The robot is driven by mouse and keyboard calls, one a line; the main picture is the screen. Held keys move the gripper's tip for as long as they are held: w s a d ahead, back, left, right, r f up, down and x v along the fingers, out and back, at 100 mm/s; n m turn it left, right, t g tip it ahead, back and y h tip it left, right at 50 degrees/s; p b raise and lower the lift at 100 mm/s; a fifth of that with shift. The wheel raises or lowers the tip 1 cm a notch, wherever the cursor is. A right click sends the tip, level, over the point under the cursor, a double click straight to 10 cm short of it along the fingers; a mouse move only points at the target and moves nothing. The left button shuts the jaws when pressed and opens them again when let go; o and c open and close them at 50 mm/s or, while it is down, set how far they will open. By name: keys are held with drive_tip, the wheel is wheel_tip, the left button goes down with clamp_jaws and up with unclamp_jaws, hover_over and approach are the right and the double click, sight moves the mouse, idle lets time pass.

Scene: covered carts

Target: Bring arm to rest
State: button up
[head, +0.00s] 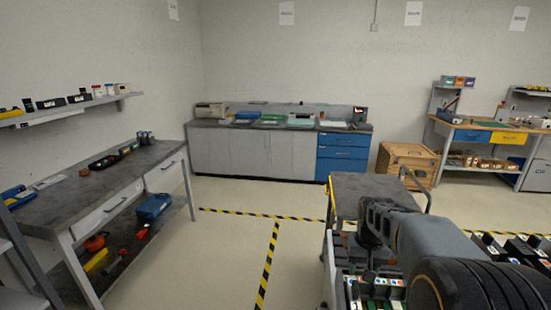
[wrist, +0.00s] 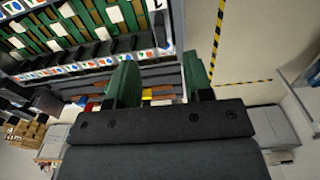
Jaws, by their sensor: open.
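My gripper shows in the wrist view (wrist: 160,75) as a dark bar with two green fingers set well apart. It is open, and I see nothing held between the fingers. In the head view my arm reaches in from the lower right over a cart with a grey top (head: 365,190). The dark end of the arm is seen there, but the fingertips cannot be made out. Beyond the fingers in the wrist view is a rack (wrist: 90,45) with green strips, white blocks and coloured labels, seen turned; I cannot tell its distance.
A grey workbench (head: 110,180) stands at the left below a wall shelf (head: 70,105). Cabinets (head: 250,150) line the back wall, beside a wooden crate (head: 408,160). A workbench with drawers (head: 480,136) stands at right. The taped floor (head: 240,235) between is clear.

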drive_tip(key=s+a+r+n+t, duration=0.1)
drive_tip(key=s+a+t, duration=0.1)
drive_tip(key=s+a, duration=0.2)
drive_tip(key=s+a+r+n+t, duration=0.1)
drive_tip(key=s+a, duration=0.4)
drive_tip(key=s, duration=0.5)
drive_tip(key=shift+r+t, duration=0.4)
drive_tip(key=shift+r, duration=0.1)
